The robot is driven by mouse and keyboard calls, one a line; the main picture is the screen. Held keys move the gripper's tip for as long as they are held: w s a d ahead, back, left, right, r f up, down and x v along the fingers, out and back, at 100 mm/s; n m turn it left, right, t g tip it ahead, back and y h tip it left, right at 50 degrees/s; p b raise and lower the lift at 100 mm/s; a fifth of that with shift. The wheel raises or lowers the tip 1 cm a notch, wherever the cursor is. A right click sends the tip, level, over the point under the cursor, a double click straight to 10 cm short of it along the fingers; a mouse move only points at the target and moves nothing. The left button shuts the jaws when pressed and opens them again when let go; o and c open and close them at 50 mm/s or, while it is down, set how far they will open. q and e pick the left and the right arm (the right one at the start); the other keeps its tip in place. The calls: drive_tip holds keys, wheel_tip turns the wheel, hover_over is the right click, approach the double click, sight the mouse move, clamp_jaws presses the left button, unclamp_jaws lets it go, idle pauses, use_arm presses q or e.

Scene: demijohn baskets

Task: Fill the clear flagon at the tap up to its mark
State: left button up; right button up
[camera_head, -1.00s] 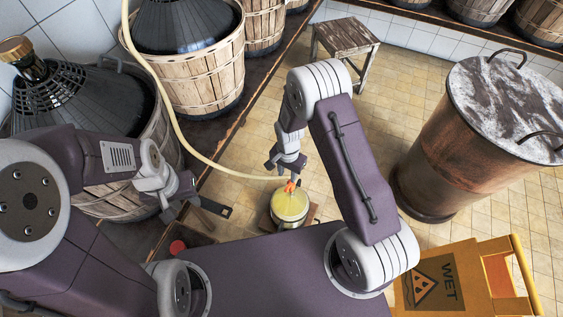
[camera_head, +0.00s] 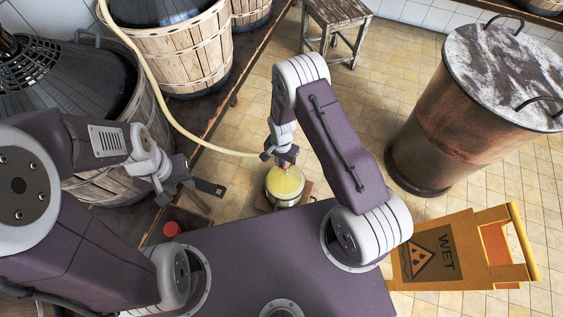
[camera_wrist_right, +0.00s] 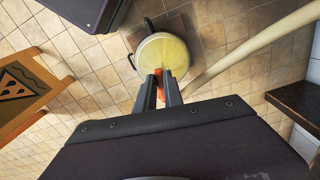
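My right gripper (camera_head: 283,158) is over a round pail (camera_head: 285,187) with pale yellow contents, standing on a small brown board on the floor. In the right wrist view, its two fingers (camera_wrist_right: 160,88) are close together with a small orange-red piece (camera_wrist_right: 158,84) between them, beside the yellow surface. A cream hose (camera_head: 165,112) runs from the upper left to this spot; its end is hidden by the gripper. My left gripper (camera_head: 175,188) looks open and empty, above the dark ledge at left. I cannot make out a clear flagon, its mark or a fixed tap.
Large demijohns in wooden baskets (camera_head: 190,55) line the left. The tiled floor between is clear.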

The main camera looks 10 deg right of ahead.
drive_tip(key=shift+w+a+m+p, duration=0.2)
drive_tip(key=shift+w+m+p, duration=0.1)
drive_tip(key=shift+m, duration=0.6)
clamp_jaws()
drive_tip(key=m, duration=0.2)
drive_tip(key=shift+w+a+m, duration=0.2)
drive_tip(key=shift+w+m, duration=0.1)
drive_tip(key=shift+m, duration=0.1)
drive_tip(key=o, duration=0.7)
unclamp_jaws()
drive_tip(key=shift+o, duration=0.2)
wheel_tip(320, 180, up, 9)
drive_tip(key=p, duration=0.3)
